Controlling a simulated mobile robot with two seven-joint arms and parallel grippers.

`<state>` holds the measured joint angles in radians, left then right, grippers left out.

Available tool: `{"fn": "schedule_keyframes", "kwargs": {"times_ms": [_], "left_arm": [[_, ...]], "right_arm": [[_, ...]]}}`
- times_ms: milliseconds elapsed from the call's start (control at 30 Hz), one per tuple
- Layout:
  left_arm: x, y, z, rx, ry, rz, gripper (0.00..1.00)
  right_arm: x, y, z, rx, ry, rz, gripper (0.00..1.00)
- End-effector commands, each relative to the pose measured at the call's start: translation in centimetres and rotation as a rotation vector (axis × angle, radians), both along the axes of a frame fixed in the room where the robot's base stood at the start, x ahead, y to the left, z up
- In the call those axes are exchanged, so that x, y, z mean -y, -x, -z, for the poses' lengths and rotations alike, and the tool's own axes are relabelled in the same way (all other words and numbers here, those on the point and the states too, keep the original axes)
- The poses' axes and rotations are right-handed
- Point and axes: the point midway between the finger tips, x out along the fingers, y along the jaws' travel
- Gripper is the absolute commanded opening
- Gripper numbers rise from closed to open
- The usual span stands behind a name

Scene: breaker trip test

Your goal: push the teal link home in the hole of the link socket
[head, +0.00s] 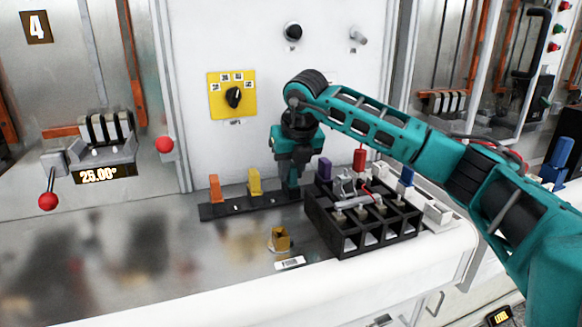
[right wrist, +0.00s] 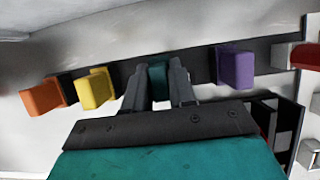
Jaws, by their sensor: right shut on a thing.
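My right gripper (head: 292,176) points down at the long black strip (head: 223,211) on the bench. Its jaws are shut on the teal link, which shows between the fingers in the right wrist view (right wrist: 157,77). The teal link is in line with the orange link (head: 215,188), yellow link (head: 254,182) and purple link (head: 323,169). Its lower end is hidden, so I cannot tell how deep it sits. A small ochre block (head: 280,239) with a dark opening stands on the bench in front; it may be the link socket. My left gripper is out of view.
A black compartmented box (head: 345,242) with metal parts on top stands right of the gripper. A white label (head: 290,263) lies before the ochre block. A yellow switch plate (head: 232,95) is on the wall behind. The left part of the bench is clear.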

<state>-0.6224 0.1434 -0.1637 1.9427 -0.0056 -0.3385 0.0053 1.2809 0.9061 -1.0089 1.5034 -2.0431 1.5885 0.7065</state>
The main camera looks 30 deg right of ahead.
Motion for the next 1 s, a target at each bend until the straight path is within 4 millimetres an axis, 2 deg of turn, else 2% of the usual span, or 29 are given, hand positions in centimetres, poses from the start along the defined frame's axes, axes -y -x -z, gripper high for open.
{"fn": "schedule_keyframes", "kwargs": {"times_ms": [67,100,400,767,800,867,1000], "left_arm": [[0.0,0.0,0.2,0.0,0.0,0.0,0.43],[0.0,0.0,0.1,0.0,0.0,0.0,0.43],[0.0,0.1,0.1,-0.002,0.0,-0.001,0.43],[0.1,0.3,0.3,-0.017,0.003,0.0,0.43],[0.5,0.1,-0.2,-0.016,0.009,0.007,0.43],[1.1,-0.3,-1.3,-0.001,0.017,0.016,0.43],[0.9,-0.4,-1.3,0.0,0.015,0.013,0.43]], "right_arm": [[0.0,0.0,0.3,0.001,0.0,0.0,0.0],[0.0,0.0,0.1,0.001,0.0,0.0,0.28],[0.0,0.0,0.1,0.001,0.0,0.0,0.54],[0.0,0.0,0.2,0.0,0.0,0.0,0.54],[0.0,0.0,0.2,0.0,0.0,0.0,0.54],[-0.1,0.3,-1.1,0.005,-0.001,-0.001,0.54],[-0.4,1.6,-4.2,0.006,0.0,-0.001,0.54]]}}
